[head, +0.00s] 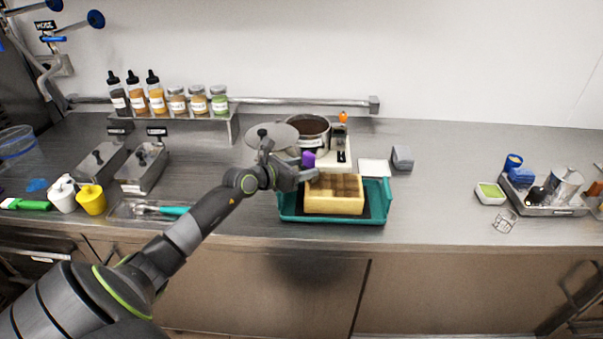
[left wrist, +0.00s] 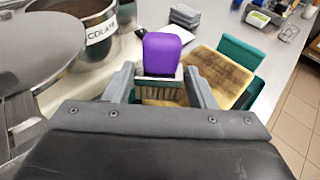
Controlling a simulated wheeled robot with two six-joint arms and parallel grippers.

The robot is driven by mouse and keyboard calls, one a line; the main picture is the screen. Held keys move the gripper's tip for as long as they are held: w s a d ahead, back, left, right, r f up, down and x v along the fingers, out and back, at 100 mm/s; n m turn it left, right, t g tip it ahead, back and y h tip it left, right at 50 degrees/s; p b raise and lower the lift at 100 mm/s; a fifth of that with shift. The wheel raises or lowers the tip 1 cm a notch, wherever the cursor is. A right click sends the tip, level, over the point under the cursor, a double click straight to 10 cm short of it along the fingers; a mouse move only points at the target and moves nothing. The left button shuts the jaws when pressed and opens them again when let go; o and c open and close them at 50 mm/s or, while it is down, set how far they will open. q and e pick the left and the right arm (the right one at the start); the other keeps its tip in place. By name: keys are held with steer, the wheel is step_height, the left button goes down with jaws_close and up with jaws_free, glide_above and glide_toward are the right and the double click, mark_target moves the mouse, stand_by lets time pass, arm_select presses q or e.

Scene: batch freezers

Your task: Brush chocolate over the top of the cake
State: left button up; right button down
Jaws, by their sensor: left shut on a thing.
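The cake (head: 335,203) is a yellow block with a patchy brown top. It sits in a teal tray (head: 388,205) at the counter's front, and its browned top also shows in the left wrist view (left wrist: 222,72). The chocolate pot (head: 310,128) stands behind the cake on a pale base; its label is partly cut off in the left wrist view (left wrist: 98,32). My left gripper (head: 309,175) is shut on a purple-handled brush (left wrist: 162,53), at the left end of the cake. Whether the bristles touch the cake cannot be told. My right gripper is not in view.
A round grey disc (head: 270,135) is close behind my left gripper, left of the pot. A white square (head: 374,168) and grey stacked blocks (head: 402,157) lie behind right. Bottles and jars stand on a shelf (head: 210,123).

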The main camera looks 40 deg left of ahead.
arm_select(q)
steer(key=shift+w+d+r+p, duration=0.1)
steer(key=shift+w+d+p, duration=0.15)
steer(key=shift+d+p, duration=0.25)
steer(key=shift+w+d+f+p, duration=0.1)
steer(key=shift+w+d+p, duration=0.2)
steer(key=shift+d, duration=0.25)
steer(key=shift+w+d+f+p, duration=0.15)
steer(key=shift+w+d, duration=0.2)
steer(key=shift+d, duration=0.2)
steer(key=shift+w+d+r+p, duration=0.2)
steer(key=shift+w+d+p, duration=0.3)
steer(key=shift+d, duration=0.3)
steer(key=shift+w+d+p, duration=0.35)
steer(key=shift+w+d, duration=0.15)
steer(key=shift+d, duration=0.25)
steer(key=shift+w+d+p, duration=0.3)
steer(key=shift+d, duration=0.2)
steer(key=shift+w+d+p, duration=0.2)
steer(key=shift+w+d, duration=0.15)
steer(key=shift+d, duration=0.2)
steer(key=shift+w+d+p, duration=0.15)
steer(key=shift+w+d, duration=0.15)
steer(key=shift+d, duration=0.2)
steer(key=shift+w+d, duration=0.3)
steer(key=shift+d, duration=0.2)
steer(key=shift+w+d+f+p, duration=0.1)
steer(key=shift+w+d+p, duration=0.45)
steer(key=shift+d, duration=0.45)
